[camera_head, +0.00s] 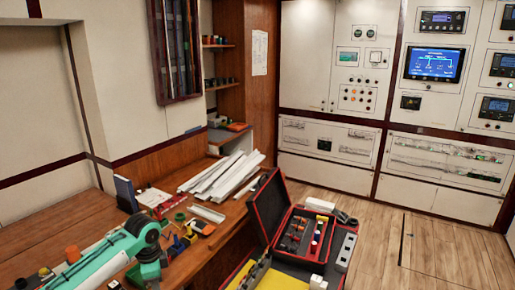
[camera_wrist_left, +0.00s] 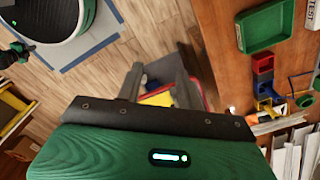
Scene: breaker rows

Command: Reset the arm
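My left arm (camera_head: 120,255), teal and white with a dark joint, reaches in from the lower left of the head view over the wooden workbench. My left gripper (camera_wrist_left: 159,84) shows in the left wrist view with its two grey fingers apart. No held object can be made out between them; a yellow and red surface shows beyond the fingers. The fingers cannot be made out in the head view. My right arm and gripper are in neither view.
White strips (camera_head: 222,176) lie on the workbench (camera_head: 75,215). An open red-edged toolbox (camera_head: 300,232) is at lower centre. Breaker panels (camera_head: 447,160) line the back wall. The wrist view shows a green tray (camera_wrist_left: 265,27) and small bins (camera_wrist_left: 263,64). Wooden floor (camera_head: 440,240) is clear at right.

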